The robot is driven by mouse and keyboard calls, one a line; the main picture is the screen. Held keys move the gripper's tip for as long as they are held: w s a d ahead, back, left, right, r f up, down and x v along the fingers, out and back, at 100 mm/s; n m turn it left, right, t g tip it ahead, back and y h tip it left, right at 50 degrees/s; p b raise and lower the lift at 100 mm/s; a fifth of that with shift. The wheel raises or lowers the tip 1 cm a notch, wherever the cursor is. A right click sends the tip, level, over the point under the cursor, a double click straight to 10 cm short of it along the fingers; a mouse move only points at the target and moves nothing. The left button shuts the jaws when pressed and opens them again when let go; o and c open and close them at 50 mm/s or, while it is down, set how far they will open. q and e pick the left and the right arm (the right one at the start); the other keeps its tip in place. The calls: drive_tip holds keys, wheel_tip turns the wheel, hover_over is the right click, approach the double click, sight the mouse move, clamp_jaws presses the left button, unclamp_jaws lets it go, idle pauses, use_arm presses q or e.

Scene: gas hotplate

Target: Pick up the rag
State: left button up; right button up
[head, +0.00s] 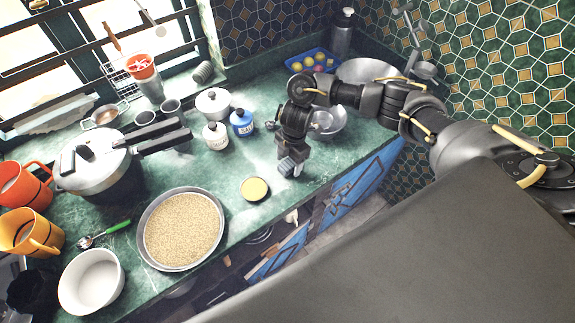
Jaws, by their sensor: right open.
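My right gripper (291,167) hangs from the arm coming in from the right. It is open, pointing down over the front part of the green counter (225,185), between the small yellow-topped tin and the metal bowl. I see nothing between its fingers. I cannot clearly make out a rag. A pale, crumpled, cloth-like thing (55,115) lies at the far left by the window, well away from the gripper, and I cannot tell whether it is the rag. My left gripper is not in view.
A pressure cooker (95,165), a round tray of grain (184,229), a white bowl (91,281) and orange mugs (22,187) crowd the left. A yellow-topped tin (254,188), white jar (215,136), blue jar (241,123) and metal bowl (330,124) stand near the gripper.

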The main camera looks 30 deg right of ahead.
drive_tip(key=shift+f, duration=0.2)
drive_tip(key=c, duration=1.1)
drive_tip(key=shift+o, duration=0.2)
drive_tip(key=shift+r, duration=0.1)
drive_tip(key=shift+r+b, duration=0.45)
drive_tip(key=shift+r, duration=0.05)
drive_tip(key=s+d+r, duration=0.1)
drive_tip(key=s+r, duration=1)
drive_tip(key=s, duration=0.3)
drive_tip(key=shift+d+r, duration=0.4)
